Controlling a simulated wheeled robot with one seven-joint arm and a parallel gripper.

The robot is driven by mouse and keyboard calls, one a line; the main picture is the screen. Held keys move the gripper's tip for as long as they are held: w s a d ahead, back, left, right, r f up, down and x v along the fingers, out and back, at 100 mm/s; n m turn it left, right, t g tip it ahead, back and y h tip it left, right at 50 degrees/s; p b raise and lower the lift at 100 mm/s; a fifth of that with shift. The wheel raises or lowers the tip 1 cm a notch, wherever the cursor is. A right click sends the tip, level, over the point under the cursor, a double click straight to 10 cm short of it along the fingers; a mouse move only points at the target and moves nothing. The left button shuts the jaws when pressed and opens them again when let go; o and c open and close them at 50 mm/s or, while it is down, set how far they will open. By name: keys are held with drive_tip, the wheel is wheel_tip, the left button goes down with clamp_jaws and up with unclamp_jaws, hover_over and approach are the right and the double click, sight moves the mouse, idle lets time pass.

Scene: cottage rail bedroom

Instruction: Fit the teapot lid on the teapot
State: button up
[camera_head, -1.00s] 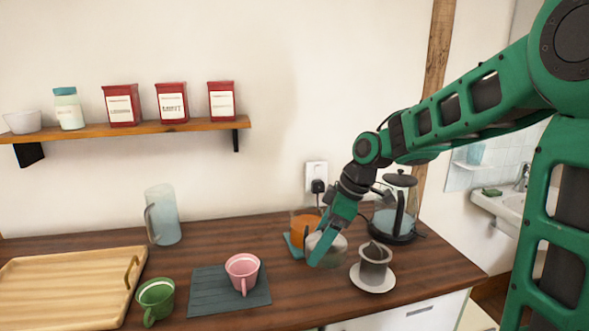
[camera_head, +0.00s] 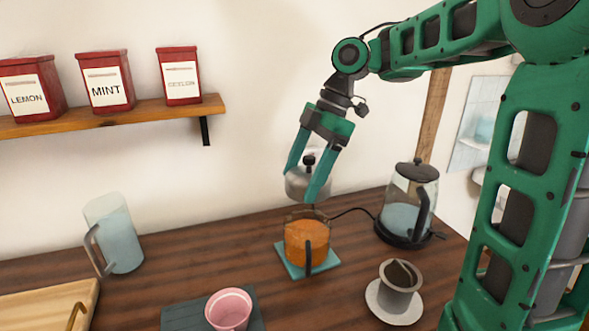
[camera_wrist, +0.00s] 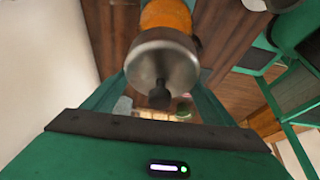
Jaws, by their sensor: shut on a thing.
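The teapot lid (camera_head: 297,184) is a grey metal cap with a black knob. My gripper (camera_head: 310,186) is shut on it and holds it in the air above the teapot. The lid also shows in the wrist view (camera_wrist: 161,62), between my fingers. The teapot (camera_head: 304,243) is a glass pot with orange content and a dark handle toward the camera. It stands upright on a teal mat (camera_head: 291,269). The lid is apart from the teapot, with a small gap below it. In the wrist view the lid hides part of the orange teapot (camera_wrist: 167,15).
A glass kettle (camera_head: 407,204) on a black base stands right of the teapot. A grey filter cup on a white saucer (camera_head: 384,312) is at front right. A pink cup (camera_head: 229,309) is at front left, and a glass jug (camera_head: 118,240) stands farther left. Bare counter lies between jug and teapot.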

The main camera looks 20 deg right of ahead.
drive_tip(key=shift+w, duration=0.1)
idle(0.3)
drive_tip(key=shift+f, duration=2.7)
drive_tip(key=shift+f, duration=0.3)
drive_tip(key=shift+f, duration=1.1)
drive_tip(key=shift+f, duration=0.25)
drive_tip(key=o, duration=1.3)
